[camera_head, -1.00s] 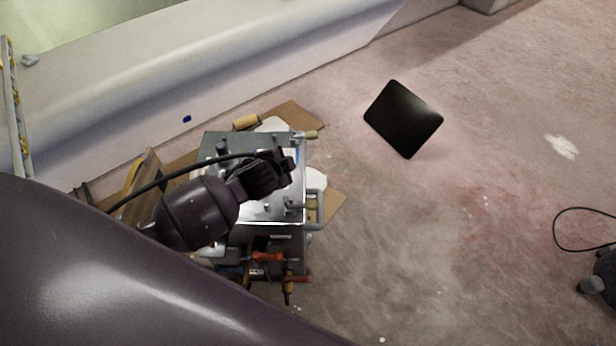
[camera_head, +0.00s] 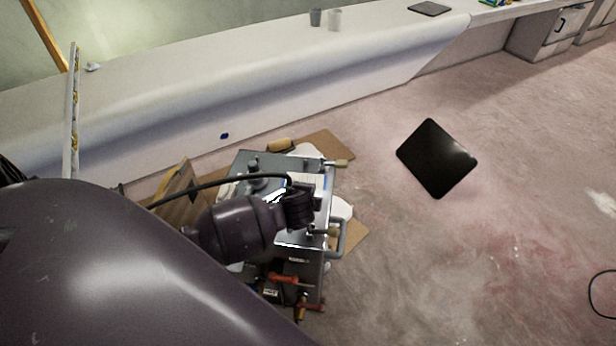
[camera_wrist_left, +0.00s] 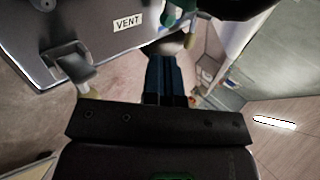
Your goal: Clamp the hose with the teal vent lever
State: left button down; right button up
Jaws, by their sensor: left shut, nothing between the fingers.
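A metal box (camera_head: 262,160) with levers and fittings on its top stands on the floor in the head view. In the left wrist view its plate (camera_wrist_left: 60,20) carries a "VENT" label (camera_wrist_left: 127,24). A teal piece (camera_wrist_left: 172,14), apparently the vent lever, shows at the top edge, partly cut off and beside dark parts. I cannot make out the hose to be clamped. My left gripper (camera_wrist_left: 168,62) is shut and empty, its fingertips just below the teal piece in that view; contact is unclear. In the head view my left gripper (camera_head: 297,206) is over the box. My right gripper is not in view.
Metal levers with pale tips (camera_head: 341,163) stick out from the box's right side. Red-handled tools (camera_head: 285,279) are at its front. Cardboard (camera_head: 330,147) lies behind it. A black panel (camera_head: 437,157) lies on open floor to the right. A long white ledge (camera_head: 200,95) runs behind.

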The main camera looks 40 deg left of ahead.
pick_arm(q)
jog(key=b+x, duration=0.2)
jog(key=x, duration=0.6)
jog(key=shift+s+f+b, duration=0.1)
jog(key=shift+f+b, duration=0.05)
jog(key=shift+b, duration=0.2)
jog(key=shift+a+f, duration=0.1)
jog(key=shift+f, duration=0.1)
jog(key=shift+w+a+f, duration=0.1)
jog(key=shift+w+a, duration=0.05)
jog(key=shift+w, duration=0.35)
